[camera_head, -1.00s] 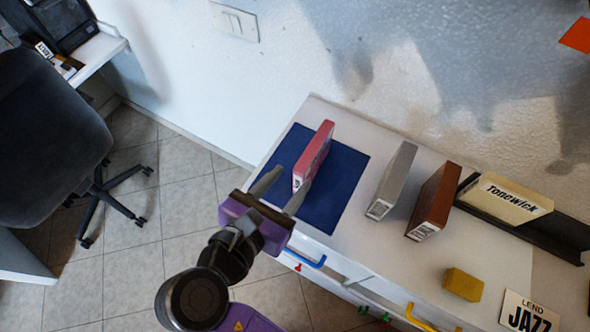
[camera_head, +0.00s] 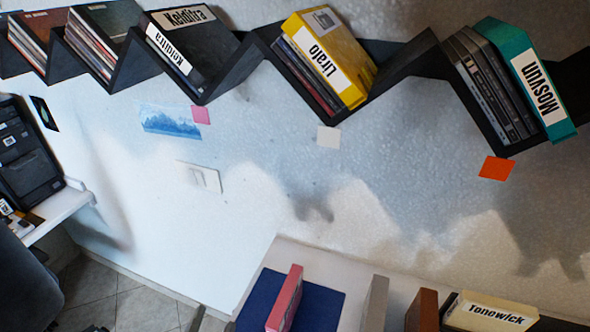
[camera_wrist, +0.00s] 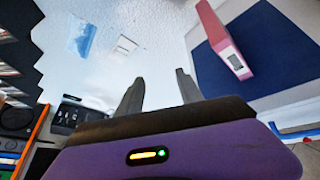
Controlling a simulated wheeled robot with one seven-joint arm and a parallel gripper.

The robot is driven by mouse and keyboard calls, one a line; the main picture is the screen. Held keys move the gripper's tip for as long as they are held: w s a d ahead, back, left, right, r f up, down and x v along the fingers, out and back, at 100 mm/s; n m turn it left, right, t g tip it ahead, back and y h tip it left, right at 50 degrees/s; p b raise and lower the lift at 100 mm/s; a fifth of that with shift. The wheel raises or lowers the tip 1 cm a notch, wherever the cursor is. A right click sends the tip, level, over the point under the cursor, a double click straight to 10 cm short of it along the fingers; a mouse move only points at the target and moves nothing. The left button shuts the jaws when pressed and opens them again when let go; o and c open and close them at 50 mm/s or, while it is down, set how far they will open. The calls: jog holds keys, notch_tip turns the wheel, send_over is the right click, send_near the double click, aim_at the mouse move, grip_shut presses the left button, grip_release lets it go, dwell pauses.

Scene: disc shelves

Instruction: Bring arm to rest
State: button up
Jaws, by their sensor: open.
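My gripper (camera_wrist: 160,92) shows in the wrist view with its two grey fingers apart and nothing between them. It is out of the head view. A pink case (camera_head: 285,300) stands upright on a dark blue mat (camera_head: 322,306) on the white cabinet top; the pink case also shows in the wrist view (camera_wrist: 222,45), to the right of my fingers and apart from them.
A grey case (camera_head: 375,303), a brown case (camera_head: 423,310) and a cream "Tonewick" box (camera_head: 490,313) stand right of the mat. A black zigzag wall shelf (camera_head: 235,68) holds several discs and boxes. A printer (camera_head: 25,150) is at the left.

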jog(key=s+d+f+m, duration=0.1)
jog(key=s+d+m, duration=1)
jog(key=d+m, duration=0.3)
jog(key=s+d+f+m, duration=0.1)
jog(key=s+d+m, duration=1.1)
jog(key=d, duration=0.7)
jog(key=m, duration=0.2)
jog(key=shift+d+m+t+h, duration=0.3)
jog(key=shift+h, duration=0.1)
